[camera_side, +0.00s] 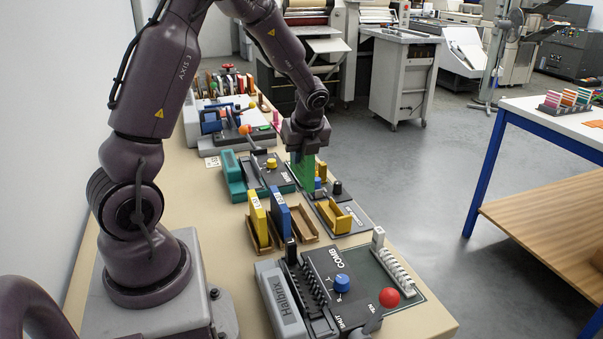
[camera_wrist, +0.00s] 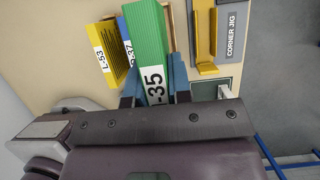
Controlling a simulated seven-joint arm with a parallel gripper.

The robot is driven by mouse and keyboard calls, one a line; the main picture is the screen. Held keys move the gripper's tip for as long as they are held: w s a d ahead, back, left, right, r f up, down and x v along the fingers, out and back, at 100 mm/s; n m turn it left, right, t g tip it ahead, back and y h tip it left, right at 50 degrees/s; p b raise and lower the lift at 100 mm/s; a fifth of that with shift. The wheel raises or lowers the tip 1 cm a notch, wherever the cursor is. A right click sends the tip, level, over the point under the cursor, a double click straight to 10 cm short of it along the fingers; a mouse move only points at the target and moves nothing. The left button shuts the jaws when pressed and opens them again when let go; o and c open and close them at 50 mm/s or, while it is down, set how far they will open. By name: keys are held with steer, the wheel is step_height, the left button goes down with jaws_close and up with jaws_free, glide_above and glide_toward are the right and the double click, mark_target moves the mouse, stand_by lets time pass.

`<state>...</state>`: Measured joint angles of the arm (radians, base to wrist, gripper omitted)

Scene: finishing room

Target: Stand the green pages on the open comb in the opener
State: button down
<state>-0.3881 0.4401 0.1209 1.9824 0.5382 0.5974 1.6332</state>
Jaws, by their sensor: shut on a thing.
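My gripper (camera_side: 304,155) is shut on the green pages (camera_side: 304,178), which hang below it beyond the rack. In the wrist view the green pages (camera_wrist: 146,35) show a white label ending in "-35", between the two blue-grey fingers of my gripper (camera_wrist: 153,84). The open comb (camera_side: 397,270) is white and toothed; it stands in the opener (camera_side: 323,276), a dark machine marked COMB at the near end of the bench. My gripper and the pages are well behind the comb and apart from it.
A wooden rack (camera_side: 301,234) holds yellow pages (camera_side: 257,218) and blue pages (camera_side: 280,212); its right slot looks empty. A yellow corner jig (camera_side: 334,217) stands between rack and floor edge. A red knob (camera_side: 389,297) and blue knob (camera_side: 342,283) rise from the opener.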

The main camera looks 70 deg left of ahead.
step_height(320, 180, up, 3)
steer(key=shift+f, duration=0.2)
steer(key=s+d+m+h, duration=0.45)
steer(key=d+m, duration=0.75)
steer(key=m, duration=0.6)
steer(key=s+d+m+h, duration=0.3)
steer(key=d+m+h, duration=0.2)
steer(key=d+m, duration=0.95)
steer(key=shift+s+a+f+m+y, duration=0.1)
steer(key=shift+a+f+m, duration=0.5)
steer(key=shift+f, duration=1.3)
steer(key=shift+w+a+f+m+y, duration=0.1)
steer(key=shift+a+f+m, duration=0.45)
steer(key=shift+f, duration=1.35)
steer(key=shift+s+a+f+m+y, duration=0.1)
steer(key=shift+a+f+m, duration=0.5)
steer(key=shift+f, duration=1.3)
steer(key=shift+f, duration=0.55)
steer(key=c, duration=1.3)
jaws_free()
